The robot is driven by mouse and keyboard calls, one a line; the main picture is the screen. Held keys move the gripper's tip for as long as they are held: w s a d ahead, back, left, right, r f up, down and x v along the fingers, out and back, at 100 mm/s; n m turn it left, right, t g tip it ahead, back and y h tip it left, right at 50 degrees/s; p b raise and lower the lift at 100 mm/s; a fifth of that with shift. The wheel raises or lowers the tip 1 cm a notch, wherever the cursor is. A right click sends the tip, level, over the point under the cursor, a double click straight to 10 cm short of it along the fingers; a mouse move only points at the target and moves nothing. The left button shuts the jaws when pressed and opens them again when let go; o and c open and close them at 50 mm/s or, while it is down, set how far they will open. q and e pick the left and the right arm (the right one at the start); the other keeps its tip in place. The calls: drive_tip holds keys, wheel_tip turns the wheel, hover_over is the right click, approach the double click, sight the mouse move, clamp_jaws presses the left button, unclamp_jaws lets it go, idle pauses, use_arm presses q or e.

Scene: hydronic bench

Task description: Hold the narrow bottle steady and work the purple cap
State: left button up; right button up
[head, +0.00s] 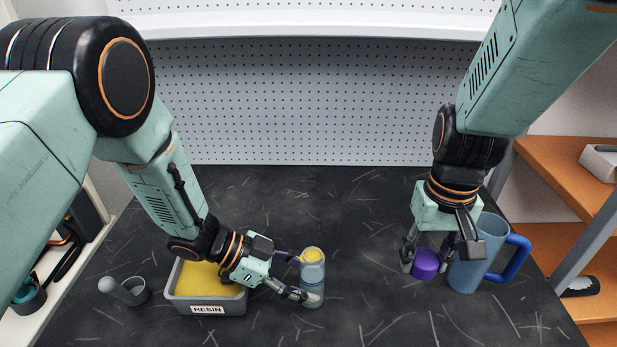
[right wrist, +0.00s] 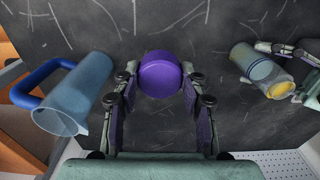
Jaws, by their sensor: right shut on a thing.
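The narrow bottle (head: 312,272) is a clear bluish cylinder with yellow at its top, standing upright on the dark bench. No cap is on it. My left gripper (head: 305,279) reaches it from the left, with one finger at its far side and one at its near side. Whether both fingers press on it is unclear. The bottle also shows at the right of the right wrist view (right wrist: 258,68). My right gripper (head: 428,262) is shut on the purple cap (head: 426,264), well to the right of the bottle. The cap sits between its fingertips in the right wrist view (right wrist: 160,76).
A blue pitcher (head: 475,262) with a dark blue handle stands close right of my right gripper. A grey bin labelled RESIN (head: 207,309) with yellow contents lies under my left wrist. The bench between bottle and cap is clear.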

use_arm(q)
drive_tip(key=shift+o, duration=1.4)
drive_tip(key=shift+r, duration=0.1)
drive_tip(key=shift+a, duration=0.1)
drive_tip(key=v, duration=1.1)
drive_tip(key=shift+a+r, duration=0.2)
drive_tip(key=shift+a, duration=0.15)
